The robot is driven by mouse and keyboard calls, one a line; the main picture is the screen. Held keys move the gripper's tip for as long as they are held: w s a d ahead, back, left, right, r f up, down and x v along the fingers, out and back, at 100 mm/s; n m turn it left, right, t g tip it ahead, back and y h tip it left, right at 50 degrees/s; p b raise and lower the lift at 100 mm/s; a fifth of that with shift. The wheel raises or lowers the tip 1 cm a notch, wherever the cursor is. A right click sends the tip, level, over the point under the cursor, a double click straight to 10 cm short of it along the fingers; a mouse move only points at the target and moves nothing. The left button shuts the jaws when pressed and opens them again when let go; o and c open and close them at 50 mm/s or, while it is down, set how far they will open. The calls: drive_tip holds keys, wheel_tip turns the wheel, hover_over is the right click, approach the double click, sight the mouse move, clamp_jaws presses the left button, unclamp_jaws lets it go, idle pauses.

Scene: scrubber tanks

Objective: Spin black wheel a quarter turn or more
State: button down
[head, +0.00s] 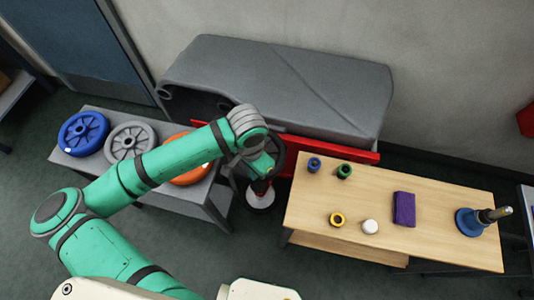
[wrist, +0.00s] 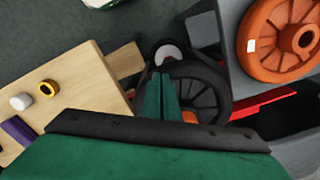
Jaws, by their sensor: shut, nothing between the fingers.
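The black wheel (wrist: 213,93) shows in the wrist view as a spoked ring with a dark rim. In the head view only part of the black wheel (head: 280,153) shows beside the end of my arm. My gripper (wrist: 161,76) is shut and empty, its green fingers pressed together over the left part of the wheel in the wrist view. They hide some of the wheel's rim and spokes. In the head view my gripper (head: 263,165) is at the wheel. I cannot tell whether the fingers touch it.
A grey bench at left holds blue (head: 83,133), grey (head: 130,143) and orange (wrist: 280,40) wheels. The large grey machine (head: 290,85) with a red bar (head: 335,150) stands behind. A wooden table (head: 380,180) with small items is close at right.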

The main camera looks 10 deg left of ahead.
sight(273, 172)
drive_tip(key=shift+d, duration=0.15)
drive_tip(key=shift+w+d+r, duration=0.1)
drive_tip(key=shift+w+d, duration=0.15)
drive_tip(key=shift+d, duration=0.75)
drive_tip(key=shift+w+d, duration=0.5)
drive_tip(key=shift+d, duration=0.4)
drive_tip(key=shift+w+d, duration=0.75)
drive_tip(key=shift+d, duration=0.05)
